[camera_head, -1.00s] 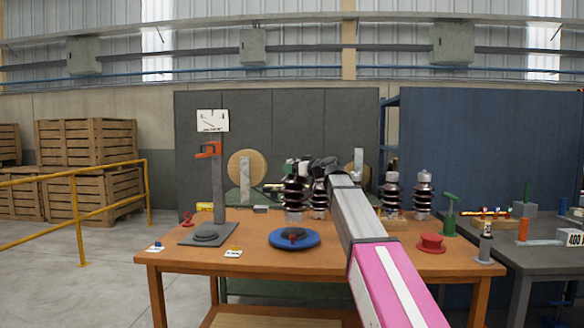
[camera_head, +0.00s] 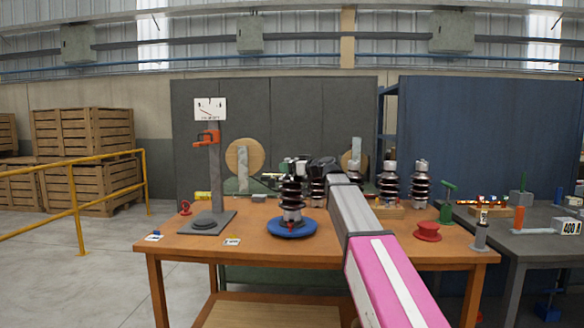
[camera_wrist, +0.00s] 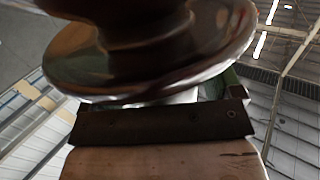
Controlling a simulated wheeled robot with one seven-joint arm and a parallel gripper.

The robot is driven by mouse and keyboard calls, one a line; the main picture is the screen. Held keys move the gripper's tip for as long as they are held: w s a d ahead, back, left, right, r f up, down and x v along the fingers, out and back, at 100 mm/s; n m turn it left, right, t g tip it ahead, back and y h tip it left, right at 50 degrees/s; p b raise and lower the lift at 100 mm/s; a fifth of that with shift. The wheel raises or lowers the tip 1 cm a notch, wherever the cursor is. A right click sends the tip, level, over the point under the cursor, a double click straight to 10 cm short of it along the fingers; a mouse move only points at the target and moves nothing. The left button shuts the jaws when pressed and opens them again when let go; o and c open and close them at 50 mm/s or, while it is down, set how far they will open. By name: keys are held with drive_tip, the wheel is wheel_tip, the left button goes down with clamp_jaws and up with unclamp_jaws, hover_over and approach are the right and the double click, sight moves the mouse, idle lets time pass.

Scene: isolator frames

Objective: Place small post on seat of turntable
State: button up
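A dark brown ribbed small post (camera_head: 291,190) stands upright over the middle of the blue turntable (camera_head: 292,232). Its pale lower end is at or just above the seat; I cannot tell whether it touches, since the post covers most of the seat. My gripper (camera_head: 294,167) is at the top of this post and appears shut on it. In the wrist view, a glossy brown shed of the post (camera_wrist: 150,70) fills the upper middle, close to the camera. The fingers are not clearly seen there.
Another ribbed post (camera_head: 318,190) stands just behind my arm, and two more (camera_head: 389,185) stand to the right. A grey gauge stand (camera_head: 215,180) is left of the turntable. A red spool (camera_head: 428,232) sits at right.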

drive_tip(key=shift+o, duration=0.2)
drive_tip(key=shift+r, duration=0.1)
drive_tip(key=shift+s+d, duration=0.15)
drive_tip(key=v, duration=1.1)
drive_tip(key=shift+s+d, duration=0.15)
drive_tip(key=shift+d, duration=0.1)
idle(0.9)
